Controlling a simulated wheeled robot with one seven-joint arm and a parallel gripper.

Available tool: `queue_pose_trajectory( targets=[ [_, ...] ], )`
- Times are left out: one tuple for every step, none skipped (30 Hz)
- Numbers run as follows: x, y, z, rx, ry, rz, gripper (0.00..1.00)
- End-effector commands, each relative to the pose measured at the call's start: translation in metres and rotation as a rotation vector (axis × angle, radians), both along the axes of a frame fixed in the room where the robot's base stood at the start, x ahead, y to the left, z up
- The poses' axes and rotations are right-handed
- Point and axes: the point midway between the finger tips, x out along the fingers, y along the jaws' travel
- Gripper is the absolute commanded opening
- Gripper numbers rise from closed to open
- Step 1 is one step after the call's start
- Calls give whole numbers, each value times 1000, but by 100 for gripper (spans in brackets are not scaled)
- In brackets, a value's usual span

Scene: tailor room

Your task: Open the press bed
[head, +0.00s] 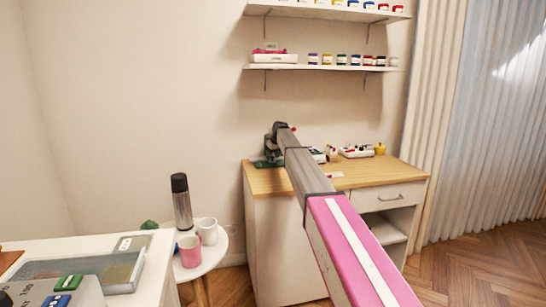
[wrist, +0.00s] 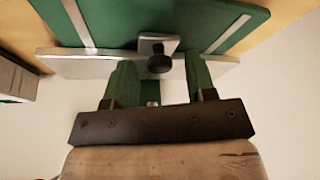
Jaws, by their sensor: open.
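The press bed shows in the wrist view as a green panel (wrist: 150,22) with pale metal strips and a grey metal front edge (wrist: 85,64). A small black knob (wrist: 159,64) sits on a light plate at that edge. My gripper (wrist: 160,70) is open, with its two green fingers apart on either side of the knob; I cannot tell whether either touches it. In the head view, my pink and grey arm reaches to the wooden desk, where a green base (head: 268,163) shows beside its far end. The arm hides most of the press there.
The wooden desk (head: 375,175) holds small items and a tray (head: 357,153) at right. Shelves (head: 320,67) with jars hang above. A round white table with a flask (head: 181,203) and mugs (head: 190,252) stands left. Open floor (head: 475,265) lies right.

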Motion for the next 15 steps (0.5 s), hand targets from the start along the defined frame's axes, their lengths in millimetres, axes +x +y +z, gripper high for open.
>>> queue_pose_trajectory(
  targets=[
    [0, 0, 0, 0, 0, 0, 51],
    [0, 0, 0, 0, 0, 0, 51],
    [0, 0, 0, 0, 0, 0, 41],
    [0, 0, 0, 0, 0, 0, 31],
    [0, 0, 0, 0, 0, 0, 22],
    [0, 0, 0, 0, 0, 0, 8],
    [0, 0, 0, 0, 0, 0, 0],
    [0, 0, 0, 0, 0, 0, 0],
    [0, 0, 0, 0, 0, 0, 0],
    [0, 0, 0, 0, 0, 0, 0],
    [-1, 0, 0, 0, 0, 0, 0],
    [-3, -1, 0, 0, 0, 0, 0],
    [-5, -1, 0, 0, 0, 0, 0],
    [-8, -2, 0, 0, 0, 0, 0],
    [-14, -3, 0, -1, 1, 0, 0]
  ],
)
